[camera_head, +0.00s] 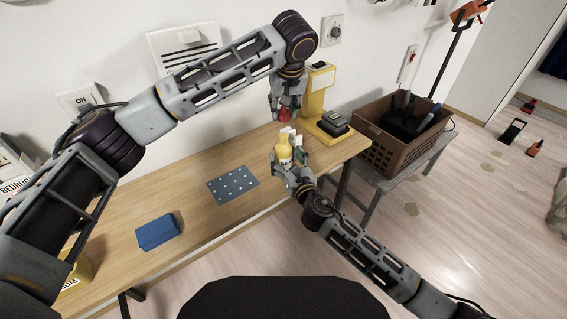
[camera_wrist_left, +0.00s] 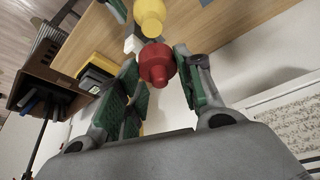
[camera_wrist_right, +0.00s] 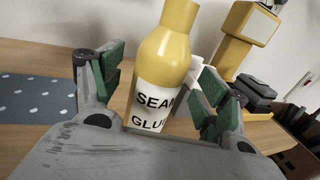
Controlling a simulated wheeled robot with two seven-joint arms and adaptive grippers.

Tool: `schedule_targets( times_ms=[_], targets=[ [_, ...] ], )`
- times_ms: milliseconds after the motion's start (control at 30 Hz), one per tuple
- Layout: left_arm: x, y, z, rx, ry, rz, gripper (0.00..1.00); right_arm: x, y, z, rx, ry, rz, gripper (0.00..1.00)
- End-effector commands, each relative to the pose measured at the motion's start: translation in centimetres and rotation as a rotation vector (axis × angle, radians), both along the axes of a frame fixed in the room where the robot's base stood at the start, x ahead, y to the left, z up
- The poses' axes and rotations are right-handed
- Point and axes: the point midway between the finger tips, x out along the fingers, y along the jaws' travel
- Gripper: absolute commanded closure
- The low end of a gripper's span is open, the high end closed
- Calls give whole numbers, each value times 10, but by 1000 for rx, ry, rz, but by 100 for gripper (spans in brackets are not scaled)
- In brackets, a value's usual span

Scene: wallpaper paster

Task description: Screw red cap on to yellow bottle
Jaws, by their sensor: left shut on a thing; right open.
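The yellow bottle (camera_head: 284,150) stands upright on the wooden table, with a white "SEAM GLUE" label in the right wrist view (camera_wrist_right: 165,80). Its top shows no cap. My right gripper (camera_head: 290,168) is open, with its fingers on either side of the bottle's lower part; whether they touch it I cannot tell. The red cap (camera_head: 284,115) is in my left gripper (camera_head: 285,106), which is shut on it, above the bottle. In the left wrist view the red cap (camera_wrist_left: 157,64) sits between the green pads, with the yellow bottle top (camera_wrist_left: 150,17) just beyond it, seemingly apart.
A yellow machine (camera_head: 318,92) with a dark tray stands just behind the bottle. A dotted grey mat (camera_head: 233,184) and a blue block (camera_head: 157,231) lie to the left on the table. A brown crate (camera_head: 388,151) stands on a side bench at right.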

Motion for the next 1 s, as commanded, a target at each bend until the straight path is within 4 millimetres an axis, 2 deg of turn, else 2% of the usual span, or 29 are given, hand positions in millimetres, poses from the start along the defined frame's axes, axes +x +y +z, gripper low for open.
schedule_targets(
  times_ms=[300,667,767,1000],
  targets=[
    [0,0,0,0,0,0,73,19,8,0,1,0,1,25],
    [0,0,0,0,0,0,73,21,8,0,1,0,0,25],
    [0,0,0,0,0,0,73,21,8,0,1,0,0,35],
    [0,0,0,0,0,0,73,21,8,0,1,0,0,66]
  ],
)
